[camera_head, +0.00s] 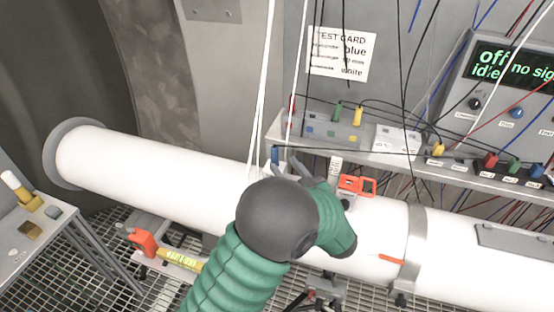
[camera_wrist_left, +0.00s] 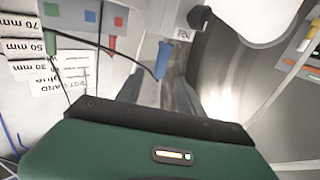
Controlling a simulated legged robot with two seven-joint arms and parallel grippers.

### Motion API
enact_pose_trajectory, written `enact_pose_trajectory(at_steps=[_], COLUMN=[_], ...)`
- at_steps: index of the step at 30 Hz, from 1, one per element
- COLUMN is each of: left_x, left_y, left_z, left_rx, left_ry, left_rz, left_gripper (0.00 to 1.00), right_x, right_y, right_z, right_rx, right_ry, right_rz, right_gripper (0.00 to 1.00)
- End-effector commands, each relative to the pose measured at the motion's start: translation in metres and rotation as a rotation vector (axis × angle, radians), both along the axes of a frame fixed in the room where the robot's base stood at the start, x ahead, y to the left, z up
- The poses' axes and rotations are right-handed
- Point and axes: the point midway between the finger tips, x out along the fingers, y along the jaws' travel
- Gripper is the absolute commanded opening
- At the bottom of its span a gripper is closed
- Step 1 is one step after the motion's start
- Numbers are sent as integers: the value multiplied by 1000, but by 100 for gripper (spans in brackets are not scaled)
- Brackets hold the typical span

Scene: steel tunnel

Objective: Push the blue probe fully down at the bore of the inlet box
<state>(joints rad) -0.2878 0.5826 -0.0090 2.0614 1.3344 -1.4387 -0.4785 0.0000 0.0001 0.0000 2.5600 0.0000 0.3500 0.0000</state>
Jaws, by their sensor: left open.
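The blue probe (camera_head: 275,155) stands upright at the pale inlet box (camera_head: 268,169) on top of the white pipe. It also shows in the left wrist view (camera_wrist_left: 162,60), beside a small printed label. My left gripper (camera_head: 292,167) is close to the probe, at its right in the head view. In the left wrist view my left gripper (camera_wrist_left: 158,92) has its two grey fingers apart, with the probe just beyond the gap. I cannot tell whether they touch it. My forearm hides much of the box, and the bore is not clear. My right gripper is not in view.
A grey shelf (camera_head: 370,155) with coloured probes and cables runs behind the white pipe (camera_head: 150,165). Thin wires hang in front of the wall. An orange-red clamp (camera_head: 357,186) sits right of my gripper. A side table (camera_head: 30,235) stands at the left.

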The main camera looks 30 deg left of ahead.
Motion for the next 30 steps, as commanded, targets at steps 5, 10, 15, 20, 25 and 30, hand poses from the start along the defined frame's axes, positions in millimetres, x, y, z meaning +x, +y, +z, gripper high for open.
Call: enact_pose_trajectory(at_steps=[5, 10, 15, 20, 25, 30], left_x=[-26, -42, -48, -48, -48, -48], left_y=[-45, -72, -79, -79, -79, -79], left_z=[-4, -3, -1, 0, -1, -1], left_rx=[-1, 0, 1, 1, 1, 1], left_ry=[-1, 0, 1, 1, 1, 1], left_rz=[-4, -1, 1, 1, 1, 1], left_gripper=[44, 44, 44, 44, 44, 44], right_x=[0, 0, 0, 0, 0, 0], right_y=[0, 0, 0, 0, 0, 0], right_z=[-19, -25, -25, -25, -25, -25], right_rx=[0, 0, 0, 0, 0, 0], right_ry=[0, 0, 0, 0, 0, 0], right_rz=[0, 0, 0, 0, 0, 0], right_gripper=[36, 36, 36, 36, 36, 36])
